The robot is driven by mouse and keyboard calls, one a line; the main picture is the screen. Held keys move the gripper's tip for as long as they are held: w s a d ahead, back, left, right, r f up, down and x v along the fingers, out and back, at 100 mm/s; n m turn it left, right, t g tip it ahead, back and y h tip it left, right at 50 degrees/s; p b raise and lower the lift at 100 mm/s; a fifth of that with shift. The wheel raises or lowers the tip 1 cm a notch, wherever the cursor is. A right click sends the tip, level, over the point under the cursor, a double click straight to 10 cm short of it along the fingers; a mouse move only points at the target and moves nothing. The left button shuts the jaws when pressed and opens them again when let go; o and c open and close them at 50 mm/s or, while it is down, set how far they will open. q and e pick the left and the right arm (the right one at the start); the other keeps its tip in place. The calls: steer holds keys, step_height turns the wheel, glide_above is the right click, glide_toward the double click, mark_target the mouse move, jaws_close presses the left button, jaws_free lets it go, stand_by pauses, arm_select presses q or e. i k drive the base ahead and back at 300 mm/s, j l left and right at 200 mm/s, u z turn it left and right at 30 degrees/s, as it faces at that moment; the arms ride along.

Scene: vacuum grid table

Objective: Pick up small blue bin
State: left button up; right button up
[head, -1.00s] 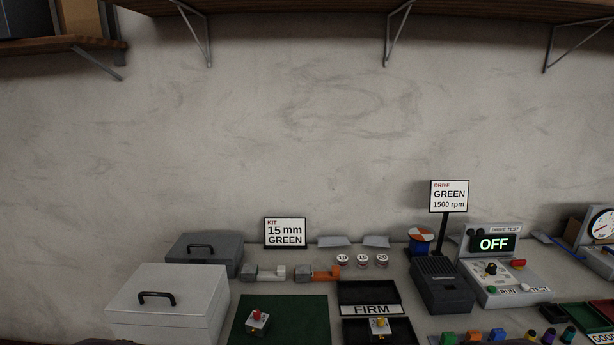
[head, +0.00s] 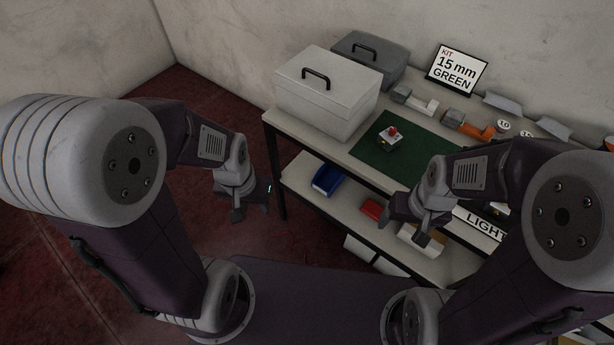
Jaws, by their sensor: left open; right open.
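The small blue bin (head: 327,179) sits on the lower shelf of the table, toward its left end, with its open top showing. My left gripper (head: 253,211) is open and empty, to the left of the table and apart from the bin. My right gripper (head: 433,236) is open and hangs in front of the table, right of the bin. Part of the lower shelf behind my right gripper is hidden by it.
A red bin (head: 372,208) stands on the lower shelf right of the blue one. A table leg (head: 276,185) stands between my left gripper and the blue bin. A white lidded box (head: 325,95) and a green mat (head: 405,150) are on the tabletop. Red floor is clear at left.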

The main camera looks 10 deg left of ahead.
mark_target(327, 179)
steer(key=i+j+z, duration=0.2)
steer(key=j, duration=0.7)
steer(key=i+j+z, duration=0.15)
steer(key=j, duration=0.75)
steer(key=j+z, duration=0.2)
steer(key=j, duration=0.7)
